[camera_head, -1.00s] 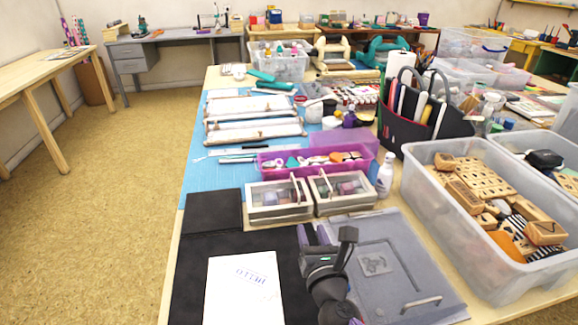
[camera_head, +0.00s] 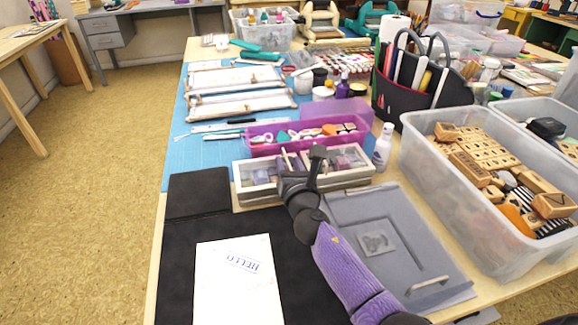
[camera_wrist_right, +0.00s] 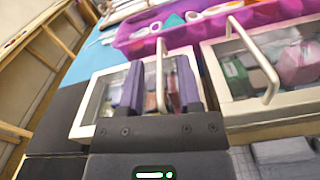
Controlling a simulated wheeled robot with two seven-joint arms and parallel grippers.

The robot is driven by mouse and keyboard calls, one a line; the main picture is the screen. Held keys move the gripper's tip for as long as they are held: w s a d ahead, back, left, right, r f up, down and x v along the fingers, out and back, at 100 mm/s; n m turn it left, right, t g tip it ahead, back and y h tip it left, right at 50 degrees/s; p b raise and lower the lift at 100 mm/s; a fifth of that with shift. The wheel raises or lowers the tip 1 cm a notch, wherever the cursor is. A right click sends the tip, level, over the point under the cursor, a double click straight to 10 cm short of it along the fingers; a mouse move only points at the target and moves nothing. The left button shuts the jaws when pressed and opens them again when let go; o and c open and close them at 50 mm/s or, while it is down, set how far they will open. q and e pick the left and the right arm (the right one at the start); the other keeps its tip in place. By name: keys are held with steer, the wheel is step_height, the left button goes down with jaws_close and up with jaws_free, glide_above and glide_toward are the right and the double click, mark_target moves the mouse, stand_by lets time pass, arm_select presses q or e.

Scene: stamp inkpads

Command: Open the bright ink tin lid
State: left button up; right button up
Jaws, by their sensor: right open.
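Two pale tins with clear lids and bar handles stand side by side. The left tin (camera_head: 243,180) also shows in the right wrist view (camera_wrist_right: 88,112). The right tin (camera_head: 355,178) holds green and pink blocks in the right wrist view (camera_wrist_right: 290,55). I cannot tell which one the task calls bright. Both lids look shut. My right gripper (camera_wrist_right: 160,88) is open over the left tin, also in the head view (camera_head: 291,168). Its purple fingers are either side of the left tin's handle (camera_wrist_right: 160,65), apart from it as far as I can see. My left gripper is not in view.
A magenta tray (camera_head: 262,149) with small tools lies right behind the tins. A white bottle (camera_head: 383,148) stands right of them. A grey lidded case (camera_head: 420,235), a black mat (camera_head: 185,260) with a stamped card (camera_head: 238,290) lie in front. A stamp crate (camera_head: 420,175) is at right.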

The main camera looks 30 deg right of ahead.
jaws_close()
stand_by(0.8)
stand_by(0.5)
